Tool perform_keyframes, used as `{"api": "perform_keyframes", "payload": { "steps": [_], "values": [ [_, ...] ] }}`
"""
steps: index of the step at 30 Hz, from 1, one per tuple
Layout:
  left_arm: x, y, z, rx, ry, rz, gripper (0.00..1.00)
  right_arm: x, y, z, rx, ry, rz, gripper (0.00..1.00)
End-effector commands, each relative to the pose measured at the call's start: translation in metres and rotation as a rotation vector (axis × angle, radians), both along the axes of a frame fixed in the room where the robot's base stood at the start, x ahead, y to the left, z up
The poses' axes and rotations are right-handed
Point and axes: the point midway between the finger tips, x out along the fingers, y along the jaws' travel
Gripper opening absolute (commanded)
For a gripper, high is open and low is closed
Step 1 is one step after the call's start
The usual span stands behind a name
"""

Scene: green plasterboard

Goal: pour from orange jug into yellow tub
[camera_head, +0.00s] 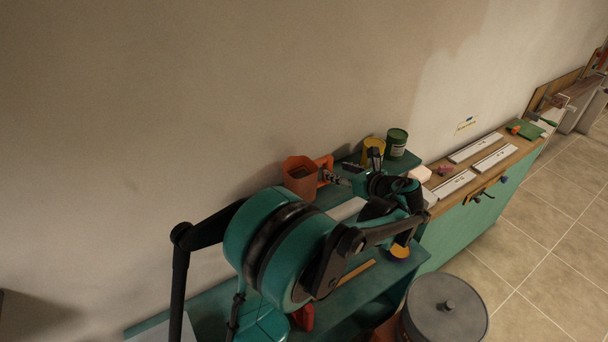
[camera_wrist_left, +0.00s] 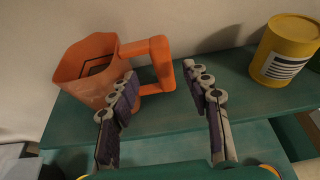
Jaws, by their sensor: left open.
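The orange jug (camera_head: 299,177) stands upright on the green shelf against the wall. In the left wrist view the jug (camera_wrist_left: 84,72) is at upper left, with its handle (camera_wrist_left: 166,62) pointing right. My left gripper (camera_head: 340,174) is open and empty, with its fingertips close to the handle. In the left wrist view the fingers (camera_wrist_left: 162,78) lie on either side of the handle; I cannot tell whether they touch it. The yellow tub (camera_head: 375,143) stands right of the jug, partly hidden by my gripper. It also shows in the left wrist view (camera_wrist_left: 281,43), with a white label. My right gripper is not in view.
A dark green can (camera_head: 397,141) stands just right of the tub. Further right is a wooden-topped bench (camera_head: 462,167) with white strips and small tools. A grey lidded bin (camera_head: 445,312) stands at lower right. The wall is close behind the jug.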

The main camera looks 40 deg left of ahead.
Motion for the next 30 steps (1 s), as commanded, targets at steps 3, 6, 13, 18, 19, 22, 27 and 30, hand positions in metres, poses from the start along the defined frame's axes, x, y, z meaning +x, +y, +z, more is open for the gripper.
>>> {"api": "perform_keyframes", "payload": {
  "steps": [3,6,13,18,19,22,27,30],
  "values": [
    [0.005,0.013,-0.007,0.000,0.000,0.003,0.48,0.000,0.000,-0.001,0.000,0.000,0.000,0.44],
    [0.008,0.019,-0.010,-0.001,-0.001,0.002,0.48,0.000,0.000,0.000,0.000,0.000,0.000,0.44],
    [0.022,0.044,-0.027,-0.002,-0.002,0.003,0.48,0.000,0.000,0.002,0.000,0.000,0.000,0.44],
    [0.027,0.056,-0.033,-0.003,-0.002,0.000,0.48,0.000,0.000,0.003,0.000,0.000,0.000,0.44],
    [0.027,0.056,-0.033,-0.003,-0.002,0.000,0.48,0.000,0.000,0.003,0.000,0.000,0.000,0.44],
    [0.027,0.056,-0.033,-0.003,-0.002,0.000,0.48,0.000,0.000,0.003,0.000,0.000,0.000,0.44],
    [0.027,0.055,-0.032,-0.003,-0.002,0.000,0.11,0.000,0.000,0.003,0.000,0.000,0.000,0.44],
    [0.027,0.055,-0.032,-0.003,-0.002,0.000,0.00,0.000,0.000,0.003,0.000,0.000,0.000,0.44]
  ]
}}
